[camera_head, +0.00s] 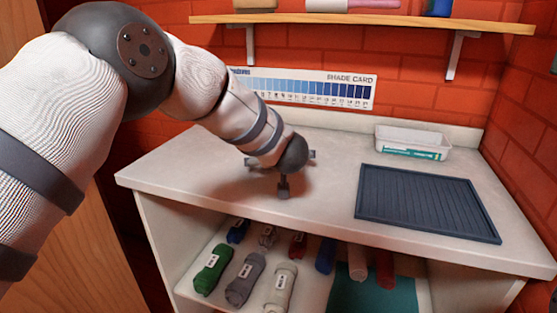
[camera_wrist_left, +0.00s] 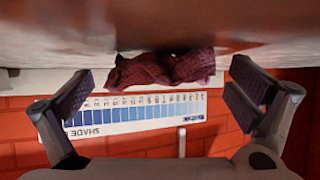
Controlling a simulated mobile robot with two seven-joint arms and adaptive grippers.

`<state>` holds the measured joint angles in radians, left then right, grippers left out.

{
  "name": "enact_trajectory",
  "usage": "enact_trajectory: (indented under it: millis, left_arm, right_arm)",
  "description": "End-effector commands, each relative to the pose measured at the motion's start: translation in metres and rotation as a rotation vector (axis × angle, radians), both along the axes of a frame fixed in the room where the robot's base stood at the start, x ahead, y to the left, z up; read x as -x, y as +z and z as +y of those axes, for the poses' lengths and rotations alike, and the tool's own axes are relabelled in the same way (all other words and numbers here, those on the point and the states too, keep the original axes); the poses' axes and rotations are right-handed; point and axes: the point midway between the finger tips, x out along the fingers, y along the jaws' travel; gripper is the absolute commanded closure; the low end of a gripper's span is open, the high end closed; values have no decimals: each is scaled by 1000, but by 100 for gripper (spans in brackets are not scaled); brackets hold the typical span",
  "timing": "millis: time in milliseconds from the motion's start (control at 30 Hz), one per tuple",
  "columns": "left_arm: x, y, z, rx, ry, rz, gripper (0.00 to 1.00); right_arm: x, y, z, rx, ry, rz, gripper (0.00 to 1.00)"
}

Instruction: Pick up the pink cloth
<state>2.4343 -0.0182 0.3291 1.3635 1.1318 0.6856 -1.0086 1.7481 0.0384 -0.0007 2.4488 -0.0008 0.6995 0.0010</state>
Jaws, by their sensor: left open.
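A dark maroon-pink crumpled cloth (camera_wrist_left: 165,69) lies on the worktop in the left wrist view, which shows the scene upside down. My left gripper (camera_wrist_left: 165,84) is open, with one finger on each side of the picture and the cloth in line with the gap between them. I see no contact between fingers and cloth. In the head view my left gripper (camera_head: 283,186) is low over the worktop, and the cloth is not visible there, probably hidden by the wrist. My right gripper is not in view.
The pale worktop (camera_head: 190,165) carries a ribbed dark tray (camera_head: 427,204) and a white tub (camera_head: 412,143) at the right. A shade card (camera_head: 325,88) hangs on the red brick wall under a wooden shelf (camera_head: 370,20). Several rolled items lie on the shelf below the worktop.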

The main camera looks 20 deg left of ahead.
Motion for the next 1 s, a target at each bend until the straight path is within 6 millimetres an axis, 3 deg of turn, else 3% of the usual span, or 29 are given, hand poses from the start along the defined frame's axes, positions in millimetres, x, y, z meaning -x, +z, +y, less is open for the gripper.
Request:
enact_trajectory:
  millis: [133,333,733,933,1000]
  left_arm:
    - [0,4,0,1,0,-5,2]
    - [1,4,0,1,0,-4,32]
    - [1,6,0,1,0,-5,35]
    - [1,42,0,3,2,-11,35]
    - [17,65,-6,0,-2,-16,35]
  right_arm:
    - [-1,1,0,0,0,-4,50]
    - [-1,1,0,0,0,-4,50]
    - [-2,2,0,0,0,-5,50]
    - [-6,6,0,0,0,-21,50]
    - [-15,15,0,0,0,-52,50]
